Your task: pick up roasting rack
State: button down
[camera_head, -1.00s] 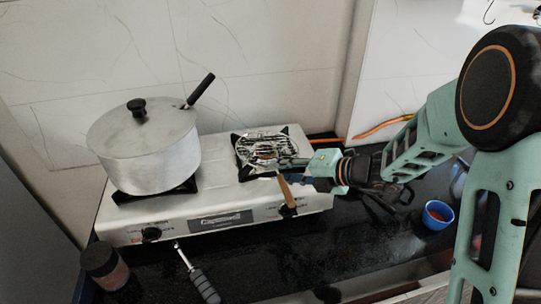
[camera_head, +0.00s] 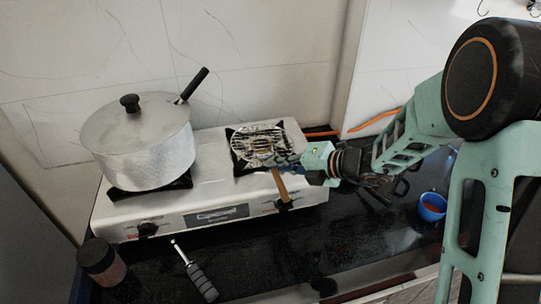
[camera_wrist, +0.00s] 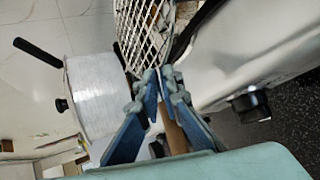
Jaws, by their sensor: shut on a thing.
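The roasting rack (camera_head: 258,144) is a round wire mesh with a wooden handle (camera_head: 282,186). In the head view it is over the right burner of the stove. My gripper (camera_head: 290,160) is at its near right edge, by the base of the handle. In the wrist view, the mesh (camera_wrist: 143,32) stretches beyond my blue fingertips (camera_wrist: 160,80), and the wooden handle shows between the fingers. The fingers are shut on the rack. The exact gap between the rack and the burner is hard to tell.
A lidded metal pot (camera_head: 145,150) stands on the left burner of the white stove (camera_head: 165,220). A blue cup (camera_head: 432,207) is on the dark counter at right. The wall is close behind.

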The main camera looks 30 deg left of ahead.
jog(key=shift+r, duration=0.1)
jog(key=shift+r, duration=0.25)
jog(key=s+r, duration=0.1)
jog(key=r, duration=0.2)
jog(key=s+d+r, duration=0.1)
jog(key=s+r, duration=0.1)
jog(key=r, duration=0.1)
jog(key=s+d+r+p, duration=0.1)
jog(key=s+r, duration=0.1)
jog(key=r, duration=0.1)
jog(key=shift+d, duration=0.15)
jog(key=s+d+r, duration=0.3)
jog(key=s, duration=0.5)
jog(key=p, duration=0.2)
send_over(277, 155)
jog(key=s, duration=0.4)
notch_tip(277, 155, down, 4)
jog(key=shift+n+h, duration=0.3)
jog(key=f+b, duration=0.4)
jog(key=b, duration=0.1)
jog(key=f+b, duration=0.2)
jog(key=f, duration=0.1)
jog(key=shift+w+d, duration=0.2)
jog(key=shift+d, duration=0.15)
jog(key=shift+f+b, duration=0.65)
jog(key=shift+f, duration=0.25)
